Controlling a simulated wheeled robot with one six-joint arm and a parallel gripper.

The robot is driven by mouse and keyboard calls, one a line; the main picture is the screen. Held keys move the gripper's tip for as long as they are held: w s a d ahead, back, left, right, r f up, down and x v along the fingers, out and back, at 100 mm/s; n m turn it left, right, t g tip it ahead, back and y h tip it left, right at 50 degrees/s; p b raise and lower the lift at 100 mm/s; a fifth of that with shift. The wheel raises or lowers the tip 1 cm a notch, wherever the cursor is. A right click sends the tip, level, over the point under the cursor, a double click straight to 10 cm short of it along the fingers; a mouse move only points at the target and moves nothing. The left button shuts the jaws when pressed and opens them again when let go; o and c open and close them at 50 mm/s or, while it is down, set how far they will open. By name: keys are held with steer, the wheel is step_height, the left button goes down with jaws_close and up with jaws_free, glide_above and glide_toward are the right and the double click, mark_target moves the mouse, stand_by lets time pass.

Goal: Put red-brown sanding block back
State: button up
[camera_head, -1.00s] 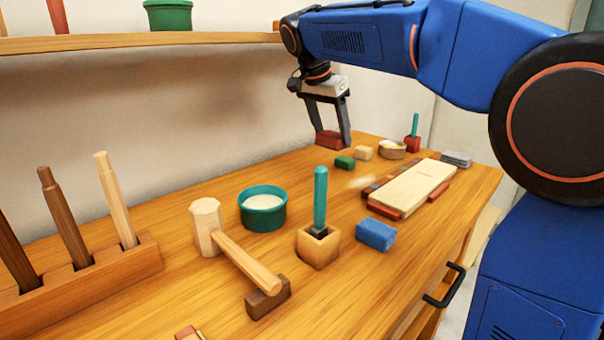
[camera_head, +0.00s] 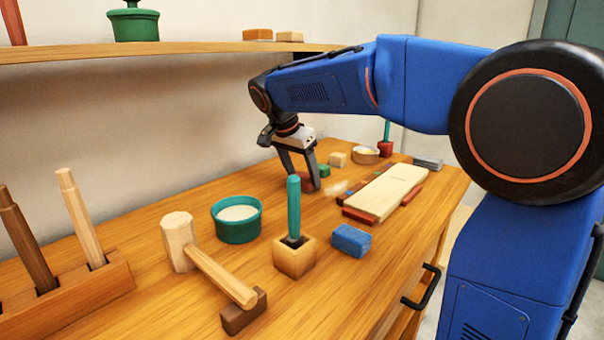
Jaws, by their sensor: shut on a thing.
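My gripper (camera_head: 308,185) points down over the back part of the workbench. It is shut on the red-brown sanding block (camera_head: 307,180), which shows only partly between the fingers. The block is at or very near the bench top; I cannot tell whether it touches. A green block (camera_head: 323,171) sits right beside it, and a tan block (camera_head: 337,159) stands a little further back.
A blue block (camera_head: 351,240), a teal-handled tool in a wooden holder (camera_head: 294,258), a teal bowl (camera_head: 237,222) and a mallet (camera_head: 215,270) stand nearer. A pale board (camera_head: 385,192) lies on the right. A shelf (camera_head: 180,48) runs above.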

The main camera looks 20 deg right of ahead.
steer(key=o, duration=1)
steer(key=shift+f, duration=0.1)
steer(key=shift+o, duration=0.2)
steer(key=v, duration=1.2)
